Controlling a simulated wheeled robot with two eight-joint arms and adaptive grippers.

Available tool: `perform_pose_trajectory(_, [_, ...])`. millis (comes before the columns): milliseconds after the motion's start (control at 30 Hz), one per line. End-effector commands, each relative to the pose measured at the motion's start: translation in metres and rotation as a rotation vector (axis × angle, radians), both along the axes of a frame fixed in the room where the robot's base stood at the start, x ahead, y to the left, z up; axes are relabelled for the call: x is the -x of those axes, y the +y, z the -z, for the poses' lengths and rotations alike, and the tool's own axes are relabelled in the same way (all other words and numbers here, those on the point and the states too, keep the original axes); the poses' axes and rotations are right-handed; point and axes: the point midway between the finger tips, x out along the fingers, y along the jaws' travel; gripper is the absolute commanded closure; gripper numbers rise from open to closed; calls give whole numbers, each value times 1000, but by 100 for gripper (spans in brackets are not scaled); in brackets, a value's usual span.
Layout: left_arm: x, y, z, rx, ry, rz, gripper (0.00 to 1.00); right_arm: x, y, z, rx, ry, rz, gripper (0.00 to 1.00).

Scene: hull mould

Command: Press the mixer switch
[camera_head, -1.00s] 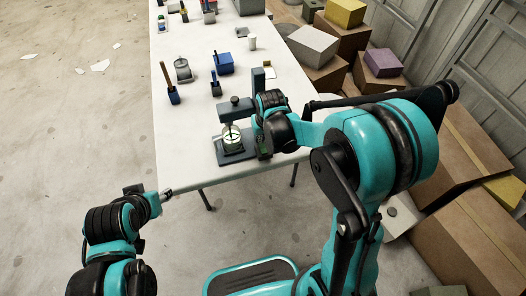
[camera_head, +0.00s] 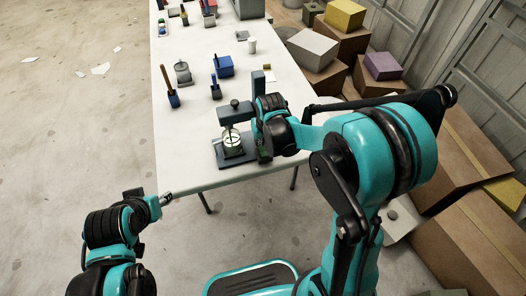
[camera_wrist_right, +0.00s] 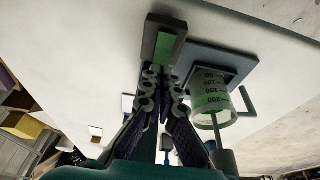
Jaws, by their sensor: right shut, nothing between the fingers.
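The mixer (camera_head: 236,146) stands at the near end of the white table, with a dark base and an overhanging head. A clear beaker (camera_wrist_right: 212,96) with green marks sits under the head. Beside the mixer is a small dark box with a green face, the likely switch (camera_wrist_right: 165,47); in the head view it is mostly hidden by my right wrist. My right gripper (camera_wrist_right: 161,73) is shut and empty, its fingertips at the near edge of the green face. I cannot tell whether they touch. My left gripper (camera_head: 166,199) is near the table's front edge, its jaws too small to read.
Farther up the white table (camera_head: 195,145) stand a blue box (camera_head: 224,66), a blue holder with a brown stick (camera_head: 172,98) and a white cup (camera_head: 252,46). Cardboard boxes (camera_head: 449,150) are stacked to the right. The floor at left is open.

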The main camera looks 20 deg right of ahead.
Motion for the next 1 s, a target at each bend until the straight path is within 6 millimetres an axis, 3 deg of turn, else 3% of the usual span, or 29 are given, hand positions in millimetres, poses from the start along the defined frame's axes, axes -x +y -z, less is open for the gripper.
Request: perform_pose_trajectory(1000, [0,0,7,0,0,0,56,0,0,8,0,0,0,100])
